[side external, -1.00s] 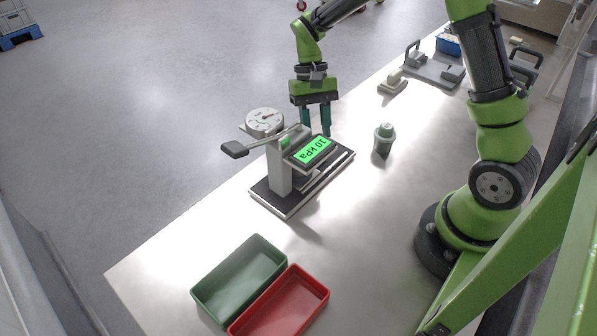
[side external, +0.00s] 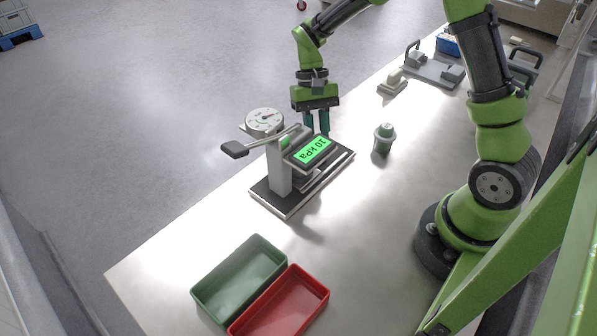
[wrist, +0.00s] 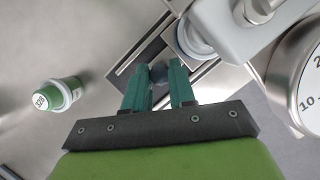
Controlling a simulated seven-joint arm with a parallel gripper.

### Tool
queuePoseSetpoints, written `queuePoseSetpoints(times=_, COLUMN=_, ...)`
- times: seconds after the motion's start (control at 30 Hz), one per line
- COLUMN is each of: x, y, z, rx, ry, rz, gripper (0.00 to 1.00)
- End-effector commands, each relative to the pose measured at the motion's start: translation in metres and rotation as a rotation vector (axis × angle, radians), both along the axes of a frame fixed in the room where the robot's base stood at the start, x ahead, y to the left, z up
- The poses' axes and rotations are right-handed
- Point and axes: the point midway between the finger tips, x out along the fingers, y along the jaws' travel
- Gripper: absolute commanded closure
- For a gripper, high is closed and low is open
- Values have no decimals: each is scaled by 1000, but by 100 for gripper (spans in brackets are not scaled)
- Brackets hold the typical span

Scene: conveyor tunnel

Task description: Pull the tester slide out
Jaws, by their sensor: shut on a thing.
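The tester (side external: 279,176) stands on a dark base plate, with a round gauge (side external: 265,122), a lever (side external: 235,149) and a green display reading 10 kPa (side external: 313,150). My gripper (side external: 317,130) is low behind the display, at the tester's far end. In the wrist view, my gripper (wrist: 158,74) has its teal fingers shut on a small dark knob (wrist: 159,74). The knob is at the end of the tester slide (wrist: 172,62), which lies on the base beside a round pale part. The fingers and the display hide part of the slide.
A grey cup with a green-and-white top (side external: 384,138) stands right of the tester; it also shows in the wrist view (wrist: 58,94). A green tray (side external: 215,290) and a red tray (side external: 262,325) sit in front. Grey fixtures (side external: 432,70) are at the back.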

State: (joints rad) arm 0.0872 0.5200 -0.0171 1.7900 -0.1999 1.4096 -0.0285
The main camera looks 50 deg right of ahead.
Motion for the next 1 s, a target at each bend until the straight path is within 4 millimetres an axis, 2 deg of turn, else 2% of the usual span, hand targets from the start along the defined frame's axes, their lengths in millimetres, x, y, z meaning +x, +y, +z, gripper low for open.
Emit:
queuePoseSetpoints(times=0.3, x=1, y=-69, z=0, rx=-2, ry=-3, rz=-8, gripper=100)
queuePoseSetpoints(times=0.4, x=1, y=-83, z=0, rx=-2, ry=-2, rz=-6, gripper=100)
queuePoseSetpoints(times=0.77, x=1, y=-92, z=1, rx=-7, ry=-5, rz=-3, gripper=100)
queuePoseSetpoints(times=0.8, x=1, y=-93, z=1, rx=-9, ry=-5, rz=-3, gripper=71)
queuePoseSetpoints(times=0.87, x=1, y=-93, z=1, rx=-9, ry=-5, rz=-2, gripper=64)
queuePoseSetpoints(times=1.0, x=0, y=-91, z=1, rx=-6, ry=-3, rz=-2, gripper=64)
